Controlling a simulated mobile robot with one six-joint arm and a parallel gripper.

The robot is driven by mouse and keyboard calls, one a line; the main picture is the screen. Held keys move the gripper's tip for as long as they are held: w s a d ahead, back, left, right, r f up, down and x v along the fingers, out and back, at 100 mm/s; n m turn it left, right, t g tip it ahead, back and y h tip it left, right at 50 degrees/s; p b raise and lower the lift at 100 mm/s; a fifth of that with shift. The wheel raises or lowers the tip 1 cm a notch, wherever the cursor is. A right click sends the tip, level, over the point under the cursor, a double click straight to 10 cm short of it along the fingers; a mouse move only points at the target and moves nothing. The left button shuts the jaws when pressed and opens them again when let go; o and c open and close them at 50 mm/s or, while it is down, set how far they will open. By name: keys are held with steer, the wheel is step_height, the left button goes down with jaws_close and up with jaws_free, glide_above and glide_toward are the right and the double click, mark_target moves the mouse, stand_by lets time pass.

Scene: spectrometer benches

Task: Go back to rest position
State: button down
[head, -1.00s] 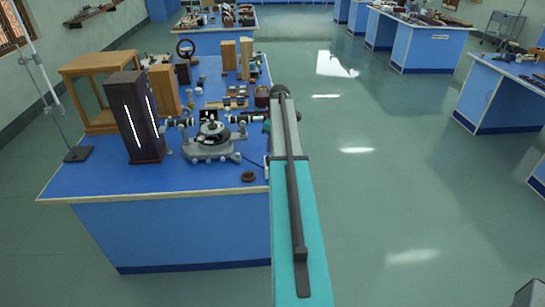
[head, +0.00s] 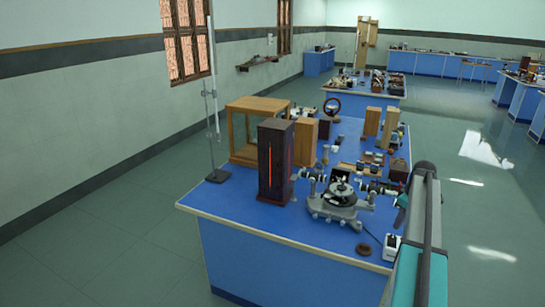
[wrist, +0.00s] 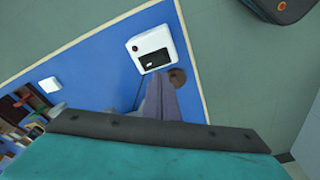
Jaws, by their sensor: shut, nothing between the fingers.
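My gripper (wrist: 162,98) shows in the wrist view with its fingers together and nothing between them. It is over the front right corner of the blue bench (head: 225,210). Just beyond the fingertips is a white switch box (wrist: 152,48) with a dark rocker and a red dot; I cannot tell whether they touch. The switch box also shows in the head view (head: 391,247), left of my arm. My arm fills the lower right of the head view, and the fingers cannot be made out there.
A dark lamp housing (head: 270,190) with a glowing red slit stands beside a spectrometer (head: 338,205). A round brown object (head: 363,249) lies near the front edge. A thin stand (head: 218,176) is at the left corner. Open floor (head: 480,220) lies to the right.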

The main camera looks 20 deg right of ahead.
steer(key=w+a+f+m, duration=0.1)
steer(key=a+f, duration=0.3)
steer(key=a, duration=0.6)
steer(key=a+f, duration=0.5)
steer(key=a, duration=0.4)
steer(key=w+a+f+m, duration=0.1)
steer(key=a+f, duration=0.3)
steer(key=a, duration=0.6)
steer(key=s+a+f+m+g, duration=0.1)
steer(key=s+a+f, duration=0.25)
steer(key=a, duration=0.45)
steer(key=s+a+f, duration=0.2)
steer(key=s+a, duration=0.2)
steer(key=a, duration=0.4)
steer(key=s+a+f+m+g, duration=0.1)
steer(key=s+a+f, duration=0.25)
steer(key=a, duration=0.45)
steer(key=s+f+g+b, duration=0.5)
steer(key=s+f+b, duration=0.3)
steer(key=s+f, duration=1.8)
steer(key=shift+s+a+h, duration=0.15)
steer(key=shift+a+h, duration=0.05)
steer(key=shift+h, duration=0.1)
